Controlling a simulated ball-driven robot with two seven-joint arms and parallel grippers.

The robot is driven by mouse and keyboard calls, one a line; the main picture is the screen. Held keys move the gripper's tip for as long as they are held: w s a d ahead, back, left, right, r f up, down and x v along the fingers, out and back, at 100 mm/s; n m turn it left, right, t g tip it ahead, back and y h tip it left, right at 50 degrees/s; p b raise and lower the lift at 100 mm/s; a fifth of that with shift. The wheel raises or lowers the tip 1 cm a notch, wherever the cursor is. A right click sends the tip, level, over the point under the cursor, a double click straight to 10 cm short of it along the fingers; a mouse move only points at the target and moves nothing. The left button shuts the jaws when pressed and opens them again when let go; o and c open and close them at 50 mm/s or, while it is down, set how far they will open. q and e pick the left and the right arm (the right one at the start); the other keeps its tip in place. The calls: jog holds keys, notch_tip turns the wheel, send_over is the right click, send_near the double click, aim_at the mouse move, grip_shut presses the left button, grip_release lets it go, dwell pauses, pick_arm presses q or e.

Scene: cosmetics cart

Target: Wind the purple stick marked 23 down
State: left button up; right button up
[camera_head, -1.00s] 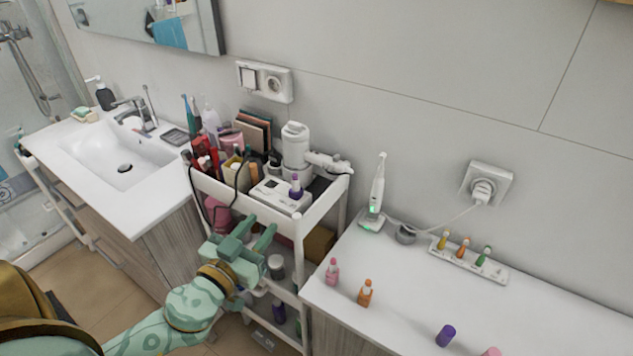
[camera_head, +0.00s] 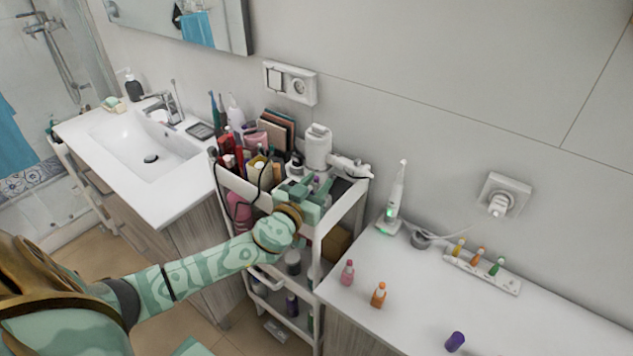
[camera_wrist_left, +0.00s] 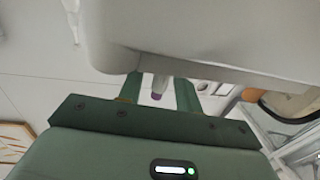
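The purple stick (camera_head: 316,183) stands on the white block on the cart's top tray, mostly hidden behind my left gripper (camera_head: 306,192) in the head view. No number is legible on it. In the left wrist view a small stick with a purple end (camera_wrist_left: 156,96) shows between the two green fingers of the left gripper (camera_wrist_left: 160,94). Gaps show on both sides of it, so the fingers look open and apart from it. A loose purple cap (camera_head: 455,341) lies on the right counter. My right gripper is not in view.
A white hair-dryer-like device (camera_head: 320,148) stands just behind the gripper. Books, bottles and a container crowd the tray's left side. A large pale surface (camera_wrist_left: 200,35) fills the top of the wrist view. The right counter (camera_head: 420,290) has small bottles and free room.

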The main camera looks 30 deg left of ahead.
pick_arm(q)
jog(key=shift+w, duration=0.1)
grip_shut()
jog(key=shift+h+b, duration=0.3)
jog(key=shift+b, duration=0.15)
jog(key=shift+m, duration=0.3)
